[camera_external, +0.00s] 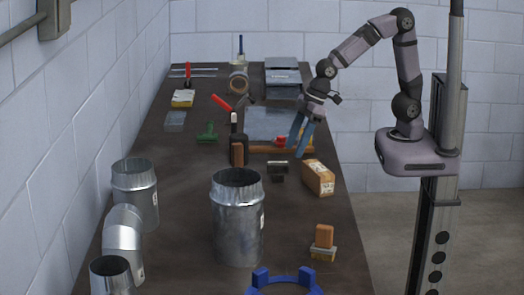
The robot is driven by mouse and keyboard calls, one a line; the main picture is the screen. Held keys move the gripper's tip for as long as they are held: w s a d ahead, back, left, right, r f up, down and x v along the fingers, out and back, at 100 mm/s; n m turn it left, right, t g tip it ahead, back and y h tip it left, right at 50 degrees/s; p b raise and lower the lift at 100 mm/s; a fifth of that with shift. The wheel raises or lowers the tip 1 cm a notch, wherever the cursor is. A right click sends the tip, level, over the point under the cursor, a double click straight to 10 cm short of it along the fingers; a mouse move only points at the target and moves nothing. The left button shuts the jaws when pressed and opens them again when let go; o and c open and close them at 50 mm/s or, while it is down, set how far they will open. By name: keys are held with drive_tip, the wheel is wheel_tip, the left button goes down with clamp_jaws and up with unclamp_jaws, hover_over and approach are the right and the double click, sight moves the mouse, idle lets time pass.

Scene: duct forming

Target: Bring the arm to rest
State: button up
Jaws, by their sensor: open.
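My gripper (301,136) hangs at the end of my arm over the right part of the dark workbench (185,240). Its blue fingers point down and are apart, with nothing seen between them. They are close to the right end of a flat grey sheet (270,122) with a brown edge and just behind a cardboard box (318,177). Whether the fingertips touch anything cannot be told. My arm reaches left from its column mount at the right.
A large metal duct (238,220) stands at the front middle. A duct piece (135,190) and an elbow (123,235) stand at the left. A wooden-handled brush (323,240) and a blue ring (284,284) are at the front right. Hand tools lie toward the back.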

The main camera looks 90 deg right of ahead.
drive_tip(key=s+d+f+m+g+p, duration=0.1)
drive_tip(key=s+d+f+g, duration=0.1)
drive_tip(key=s+d, duration=0.3)
drive_tip(key=s+d+f+m+g+h+p, duration=0.1)
drive_tip(key=s+d, duration=0.4)
drive_tip(key=s, duration=0.6)
drive_tip(key=shift+f+m+g, duration=0.6)
drive_tip(key=shift+m+g, duration=0.1)
drive_tip(key=shift+m, duration=0.1)
